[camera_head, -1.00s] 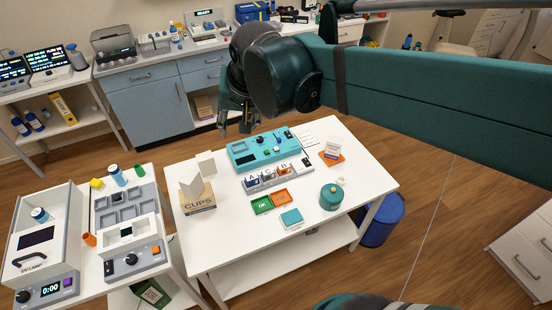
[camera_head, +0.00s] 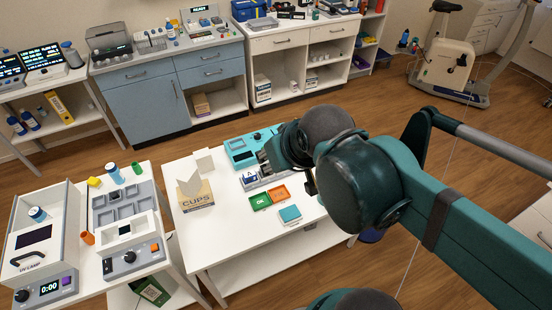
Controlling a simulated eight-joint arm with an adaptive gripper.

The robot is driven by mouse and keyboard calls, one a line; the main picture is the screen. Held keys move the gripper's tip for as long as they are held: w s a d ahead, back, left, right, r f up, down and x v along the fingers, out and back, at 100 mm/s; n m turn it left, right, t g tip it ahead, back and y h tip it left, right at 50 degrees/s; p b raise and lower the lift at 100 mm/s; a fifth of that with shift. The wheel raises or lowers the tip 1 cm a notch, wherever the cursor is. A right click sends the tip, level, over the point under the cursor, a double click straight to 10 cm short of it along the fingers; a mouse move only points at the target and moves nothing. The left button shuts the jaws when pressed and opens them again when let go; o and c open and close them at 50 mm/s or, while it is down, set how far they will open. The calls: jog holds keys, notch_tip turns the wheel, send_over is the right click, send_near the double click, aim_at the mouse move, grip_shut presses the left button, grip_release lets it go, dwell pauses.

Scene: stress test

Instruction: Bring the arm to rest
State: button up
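My teal arm reaches in from the right in the head view, over the right part of the white middle table (camera_head: 222,250). My gripper (camera_head: 275,163) is at the arm's far end, above the teal device (camera_head: 240,152) and the lettered rack (camera_head: 252,180). The dark wrist and joint housings hide most of it. I cannot tell whether its fingers are open or shut, or whether it touches anything.
The cups box (camera_head: 195,194), green tray (camera_head: 260,201), orange tray (camera_head: 281,192) and teal-topped block (camera_head: 290,214) lie left of the arm. A side table with a UV lamp box (camera_head: 42,245) stands at left. Cabinets line the back; an exercise bike (camera_head: 447,65) is at back right.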

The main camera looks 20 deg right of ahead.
jog(key=shift+f, duration=0.15)
notch_tip(320, 180, down, 7)
jog(key=b, duration=0.7)
jog(key=shift+r, duration=0.2)
dwell(1.0)
